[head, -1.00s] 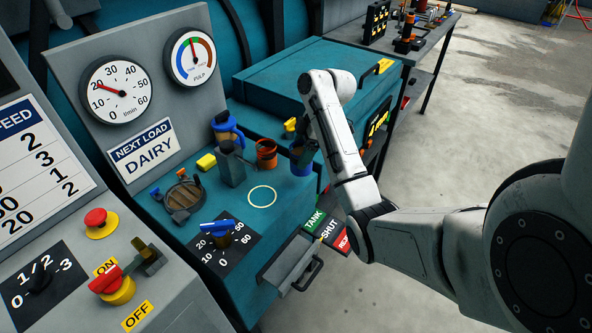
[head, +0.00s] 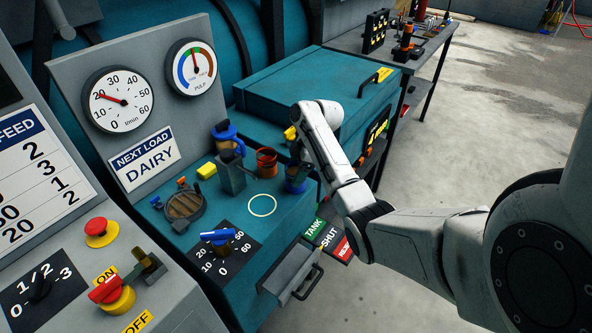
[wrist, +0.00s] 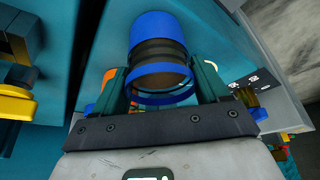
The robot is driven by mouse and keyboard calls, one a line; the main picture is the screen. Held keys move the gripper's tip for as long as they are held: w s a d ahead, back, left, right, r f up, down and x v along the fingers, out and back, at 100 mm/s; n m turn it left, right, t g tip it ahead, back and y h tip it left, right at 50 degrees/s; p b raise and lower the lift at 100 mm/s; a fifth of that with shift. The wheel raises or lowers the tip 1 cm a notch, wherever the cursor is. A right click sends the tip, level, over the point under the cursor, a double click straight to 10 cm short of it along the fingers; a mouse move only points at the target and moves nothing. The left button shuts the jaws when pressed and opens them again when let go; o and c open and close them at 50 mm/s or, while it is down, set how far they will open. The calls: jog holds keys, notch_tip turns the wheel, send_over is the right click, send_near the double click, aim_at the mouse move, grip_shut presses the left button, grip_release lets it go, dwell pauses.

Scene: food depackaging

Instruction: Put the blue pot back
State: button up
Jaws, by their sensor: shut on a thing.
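The blue pot (wrist: 158,50), with a blue top, a dark see-through middle and a blue lower rim, is between my gripper's fingers (wrist: 162,85) in the wrist view. My gripper is shut on it. In the head view the blue pot (head: 296,186) is at the right edge of the teal bench top, partly hidden by my gripper (head: 300,165). I cannot tell whether it touches the bench. An empty pale ring mark (head: 262,205) lies on the bench, to the left of and nearer than the pot.
An orange pot (head: 266,161), a grey box-like holder (head: 231,174) and a blue-topped jug (head: 227,137) stand left of my gripper. A blue-handled dial (head: 218,237) sits in front.

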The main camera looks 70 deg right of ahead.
jog(key=shift+f, duration=0.15)
jog(key=o, duration=1.1)
jog(key=shift+o, duration=0.2)
jog(key=p+v, duration=0.1)
jog(key=v, duration=1.1)
